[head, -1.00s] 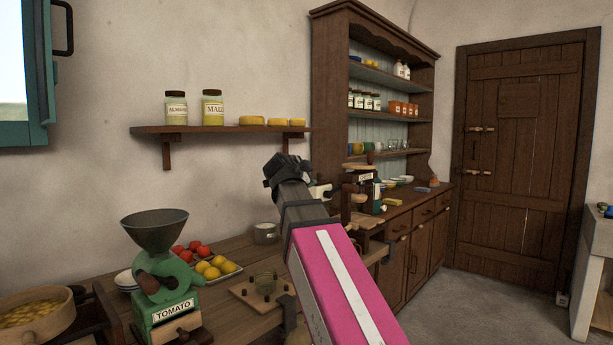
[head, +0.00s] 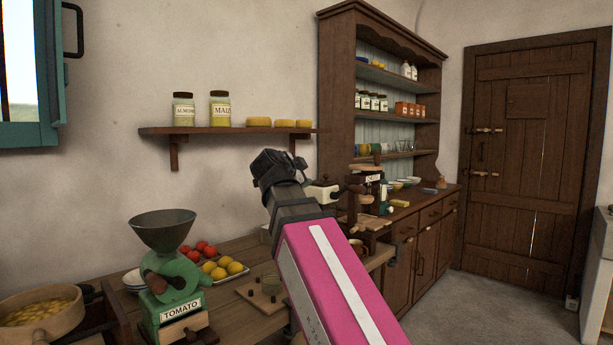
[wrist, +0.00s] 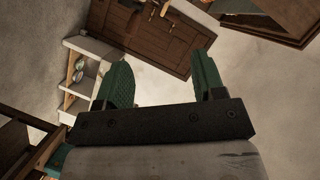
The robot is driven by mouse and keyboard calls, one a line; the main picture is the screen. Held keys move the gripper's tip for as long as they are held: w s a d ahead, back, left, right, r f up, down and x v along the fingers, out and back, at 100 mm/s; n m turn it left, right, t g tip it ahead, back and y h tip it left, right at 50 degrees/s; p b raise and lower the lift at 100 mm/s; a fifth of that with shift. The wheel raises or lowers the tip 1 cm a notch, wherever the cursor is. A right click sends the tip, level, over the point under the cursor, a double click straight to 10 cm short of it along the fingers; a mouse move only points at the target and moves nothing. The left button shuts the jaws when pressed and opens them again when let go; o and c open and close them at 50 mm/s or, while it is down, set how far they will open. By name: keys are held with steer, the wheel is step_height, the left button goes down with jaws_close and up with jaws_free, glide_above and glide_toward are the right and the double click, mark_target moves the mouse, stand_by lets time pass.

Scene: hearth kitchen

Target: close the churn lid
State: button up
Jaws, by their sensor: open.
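My gripper (wrist: 163,70) shows in the wrist view with its two green ribbed fingers apart and nothing between them. Beyond the fingers are a dark wooden door (wrist: 150,30) and pale floor, well away. In the head view my pink arm reaches up over the worktop and its dark end hides part of the counter behind. I cannot make out a churn or its lid for certain in either view. A dark wooden and metal device (head: 368,190) stands on the counter just right of my arm, partly covered by it.
A green tomato mill (head: 172,285) stands on the wooden worktop (head: 235,300), near a tray of lemons (head: 228,268) and tomatoes. A wide pan (head: 40,312) is at the left. A wall shelf (head: 235,130) hangs above. A dresser (head: 440,225) stands behind; floor is clear by the door (head: 525,170).

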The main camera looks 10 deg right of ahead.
steer(key=shift+v, duration=0.9)
